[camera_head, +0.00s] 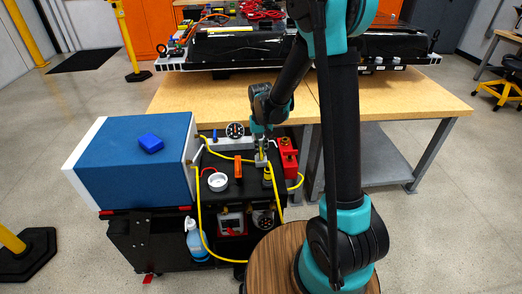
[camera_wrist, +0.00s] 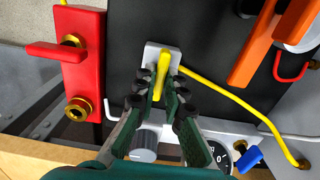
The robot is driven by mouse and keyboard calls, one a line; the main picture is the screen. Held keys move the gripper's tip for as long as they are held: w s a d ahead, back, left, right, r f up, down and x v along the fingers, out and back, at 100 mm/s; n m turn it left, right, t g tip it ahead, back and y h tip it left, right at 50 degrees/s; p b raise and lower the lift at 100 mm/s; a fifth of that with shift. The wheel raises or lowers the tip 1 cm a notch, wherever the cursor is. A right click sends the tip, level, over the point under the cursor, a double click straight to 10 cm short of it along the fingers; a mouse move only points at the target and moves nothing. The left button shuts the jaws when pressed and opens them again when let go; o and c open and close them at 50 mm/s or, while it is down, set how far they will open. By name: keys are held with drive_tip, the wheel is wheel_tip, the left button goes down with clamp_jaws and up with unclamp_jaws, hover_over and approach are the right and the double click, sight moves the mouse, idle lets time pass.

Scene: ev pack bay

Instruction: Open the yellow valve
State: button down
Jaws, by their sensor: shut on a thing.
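The yellow valve (camera_wrist: 163,62) shows in the wrist view as a bar-like handle on a pale grey block (camera_wrist: 150,50) on the black panel. It runs nearly straight up and down in that picture. My gripper (camera_wrist: 161,84) has a finger on each side of the handle and is shut on it. The fingers hide the handle's lower sides. In the head view my gripper (camera_head: 261,148) points down at the valve (camera_head: 262,157) on the black cart top, where the handle is small and partly hidden.
A red block with a red lever and brass fittings (camera_wrist: 85,55) stands close beside the valve. A yellow hose (camera_wrist: 235,98) runs past on the other side. An orange handle (camera_wrist: 262,45), a gauge (camera_wrist: 218,155) and a blue box (camera_head: 140,175) are also near.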

drive_tip(key=shift+n, duration=0.3)
drive_tip(key=n, duration=0.8)
drive_tip(key=shift+n, duration=0.3)
drive_tip(key=n, duration=0.8)
drive_tip(key=shift+n, duration=0.5)
drive_tip(key=c, duration=1.6)
unclamp_jaws()
